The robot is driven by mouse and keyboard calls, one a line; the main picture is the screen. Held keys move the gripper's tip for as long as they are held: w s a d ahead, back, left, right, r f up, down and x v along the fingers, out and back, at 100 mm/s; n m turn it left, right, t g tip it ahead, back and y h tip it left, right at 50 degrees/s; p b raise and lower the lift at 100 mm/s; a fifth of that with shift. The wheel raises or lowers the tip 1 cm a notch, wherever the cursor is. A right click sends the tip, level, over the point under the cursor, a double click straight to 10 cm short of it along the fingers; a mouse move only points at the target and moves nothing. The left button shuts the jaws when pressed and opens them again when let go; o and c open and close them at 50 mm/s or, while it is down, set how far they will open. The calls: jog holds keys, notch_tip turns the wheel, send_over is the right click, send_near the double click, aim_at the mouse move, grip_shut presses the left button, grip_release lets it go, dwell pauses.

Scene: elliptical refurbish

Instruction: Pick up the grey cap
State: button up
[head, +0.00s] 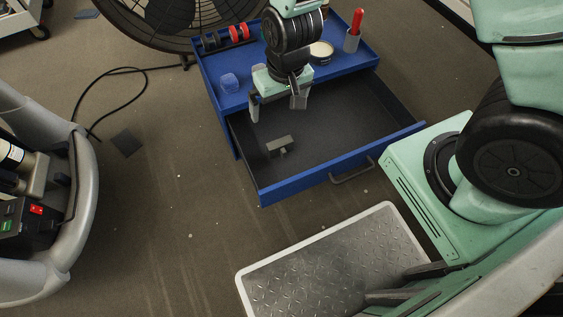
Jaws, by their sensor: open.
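A small grey piece (280,144), which looks like the grey cap, lies on the floor of the open drawer (330,182), near its left side. Its exact shape is too small to tell. My gripper (278,104) points down over the rear left part of the drawer, with its fingers spread and nothing between them. The grey piece shows just below the fingers in the picture, apart from them. How high the gripper is above it I cannot tell.
A fan (165,15) stands behind. A metal step (320,270) is in front.

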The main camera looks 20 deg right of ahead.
jog(key=b, duration=0.4)
send_near(281, 145)
jog(key=shift+m+t+h, duration=0.3)
jog(key=shift+m, duration=0.1)
jog(key=f+b, duration=0.6)
jog(key=f, duration=0.1)
jog(key=shift+w, duration=0.3)
jog(key=f+b, duration=0.2)
jog(key=f, duration=0.1)
jog(key=f+b, duration=0.1)
jog(key=f, duration=0.1)
jog(key=shift+w+a+b, duration=0.2)
jog(key=shift+w+b, duration=0.1)
jog(key=shift+b, duration=0.1)
jog(key=c, duration=0.9)
